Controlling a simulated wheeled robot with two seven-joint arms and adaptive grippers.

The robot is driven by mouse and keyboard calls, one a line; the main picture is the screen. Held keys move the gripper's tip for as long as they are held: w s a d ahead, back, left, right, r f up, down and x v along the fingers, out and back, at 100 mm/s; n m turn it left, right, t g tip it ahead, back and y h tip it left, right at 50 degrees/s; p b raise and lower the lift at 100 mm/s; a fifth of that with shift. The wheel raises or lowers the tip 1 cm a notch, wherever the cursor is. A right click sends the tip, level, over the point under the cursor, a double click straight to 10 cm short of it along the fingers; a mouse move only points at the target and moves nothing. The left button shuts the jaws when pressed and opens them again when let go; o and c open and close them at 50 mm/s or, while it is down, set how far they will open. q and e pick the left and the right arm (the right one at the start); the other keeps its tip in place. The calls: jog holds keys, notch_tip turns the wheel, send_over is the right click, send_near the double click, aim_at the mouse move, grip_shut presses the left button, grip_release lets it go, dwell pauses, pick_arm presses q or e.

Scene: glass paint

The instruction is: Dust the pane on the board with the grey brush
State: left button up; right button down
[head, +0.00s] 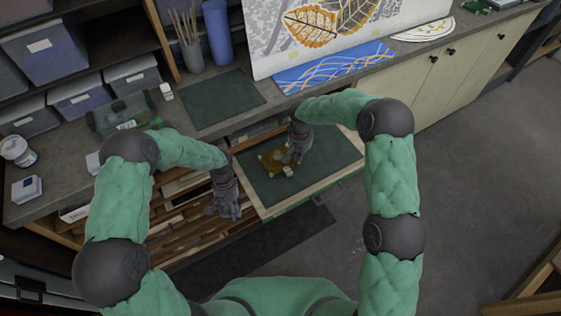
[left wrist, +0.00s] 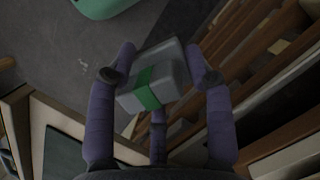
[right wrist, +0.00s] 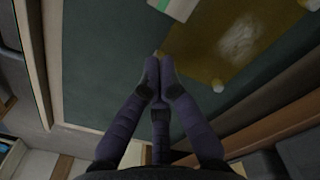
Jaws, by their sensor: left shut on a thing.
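The amber pane (head: 266,159) lies on the dark green board (head: 330,160) of the pulled-out shelf. In the right wrist view the pane (right wrist: 205,60) has a pale dusty patch, with small light knobs at its corners. My left gripper (head: 222,210) is left of the board, above the open slots. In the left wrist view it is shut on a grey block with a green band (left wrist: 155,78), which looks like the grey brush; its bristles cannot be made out. My right gripper (head: 297,157) is over the pane's right side; its fingertips (right wrist: 158,68) are together, with nothing visible between them.
A small pale block with a green band (head: 287,171) lies beside the pane and shows in the right wrist view (right wrist: 172,8). Wooden slots (head: 180,225) fill the space left of the board. The worktop behind holds a dark mat (head: 215,100) and a blue patterned sheet (head: 330,68).

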pick_arm(q)
jog(key=shift+f, duration=0.3)
pick_arm(e)
jog(key=shift+f, duration=0.4)
jog(key=shift+r, duration=0.1)
